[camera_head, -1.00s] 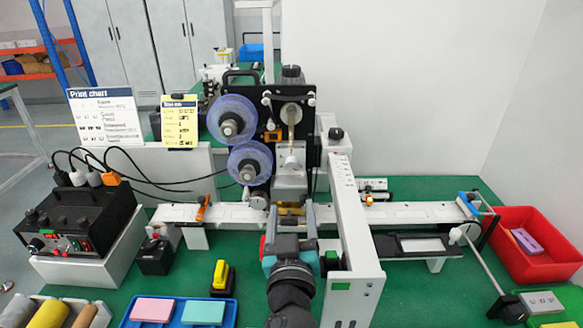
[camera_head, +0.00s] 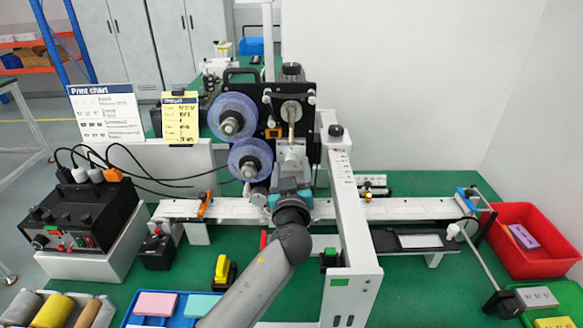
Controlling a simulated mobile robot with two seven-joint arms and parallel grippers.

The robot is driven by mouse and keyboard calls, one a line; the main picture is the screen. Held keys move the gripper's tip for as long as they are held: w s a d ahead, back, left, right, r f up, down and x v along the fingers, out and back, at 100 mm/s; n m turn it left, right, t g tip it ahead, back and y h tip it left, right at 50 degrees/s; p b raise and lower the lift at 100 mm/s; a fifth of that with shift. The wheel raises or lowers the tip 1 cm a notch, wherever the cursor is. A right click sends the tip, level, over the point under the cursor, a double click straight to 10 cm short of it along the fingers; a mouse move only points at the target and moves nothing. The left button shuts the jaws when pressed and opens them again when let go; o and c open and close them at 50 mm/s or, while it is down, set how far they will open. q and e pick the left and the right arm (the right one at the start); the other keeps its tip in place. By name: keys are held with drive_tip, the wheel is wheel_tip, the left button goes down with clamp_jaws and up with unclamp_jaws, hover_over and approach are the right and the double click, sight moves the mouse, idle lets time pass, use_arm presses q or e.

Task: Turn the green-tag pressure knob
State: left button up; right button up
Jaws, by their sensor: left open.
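I cannot tell for sure that this is the pressure knob. My left gripper (camera_head: 290,196) is open, to the left of and beyond that block, in front of the coder's print head (camera_head: 290,160). My wrist hides its fingertips and whatever lies between them. Another black knob (camera_head: 335,131) stands at the far top end of the frame. My right gripper is out of view.
A white rail (camera_head: 410,209) runs across the green table. A black control box (camera_head: 75,222) with cables stands left. A blue tray (camera_head: 135,318) with pastel blocks, a small yellow-and-black device (camera_head: 222,269) and a red bin (camera_head: 540,262) surround the machine.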

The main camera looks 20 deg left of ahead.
use_arm(q)
drive_tip(key=shift+w, duration=0.1)
clamp_jaws()
idle(0.6)
